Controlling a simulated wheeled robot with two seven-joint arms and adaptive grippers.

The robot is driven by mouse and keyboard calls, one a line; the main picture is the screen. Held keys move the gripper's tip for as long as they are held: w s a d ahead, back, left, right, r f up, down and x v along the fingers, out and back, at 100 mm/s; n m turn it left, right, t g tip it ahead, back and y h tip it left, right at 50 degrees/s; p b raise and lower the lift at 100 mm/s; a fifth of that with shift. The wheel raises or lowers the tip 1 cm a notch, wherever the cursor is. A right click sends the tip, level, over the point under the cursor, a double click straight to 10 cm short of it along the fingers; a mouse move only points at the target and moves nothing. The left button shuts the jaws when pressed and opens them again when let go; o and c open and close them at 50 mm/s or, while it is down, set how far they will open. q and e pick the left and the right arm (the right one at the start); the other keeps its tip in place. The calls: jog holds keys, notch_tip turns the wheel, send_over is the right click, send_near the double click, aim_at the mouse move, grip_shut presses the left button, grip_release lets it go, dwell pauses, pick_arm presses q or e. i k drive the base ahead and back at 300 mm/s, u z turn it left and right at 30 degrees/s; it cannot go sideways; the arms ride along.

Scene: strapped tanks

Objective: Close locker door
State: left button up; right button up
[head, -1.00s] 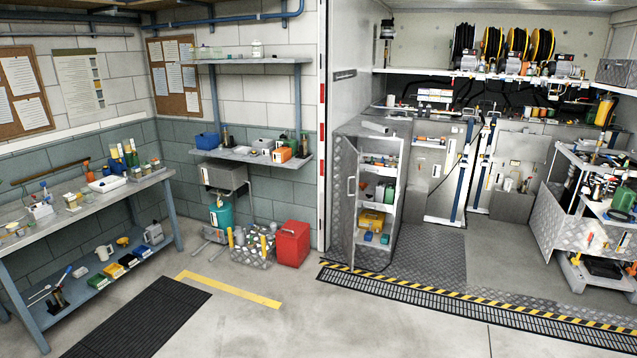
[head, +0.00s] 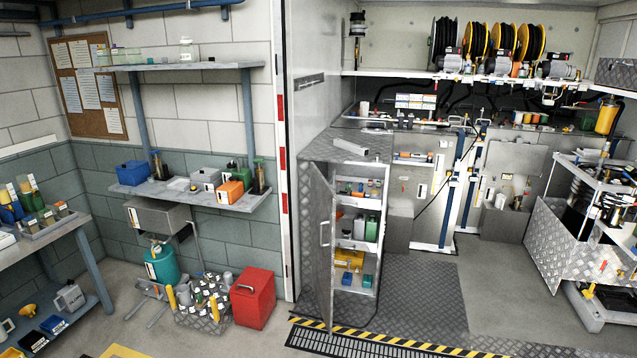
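The locker (head: 347,150) is a grey metal cabinet in the middle of the head view, with a diamond-plate top. Its door (head: 319,245) stands open, swung out toward me from the locker's left edge, with a handle (head: 324,233) on it. The open front shows shelves (head: 357,243) holding bottles, small boxes and a yellow case (head: 349,258). Neither of my grippers is in view.
A red container (head: 253,297) and a crate of bottles (head: 203,308) stand on the floor left of the door. A yellow-black striped edge (head: 390,344) and grating run in front of the locker. Diamond-plate floor (head: 420,290) lies clear to its right.

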aim_at(324, 196)
jog(key=z, duration=0.05)
jog(key=i, duration=1.35)
jog(key=z, duration=0.6)
jog(key=i, duration=0.7)
jog(key=z, duration=0.35)
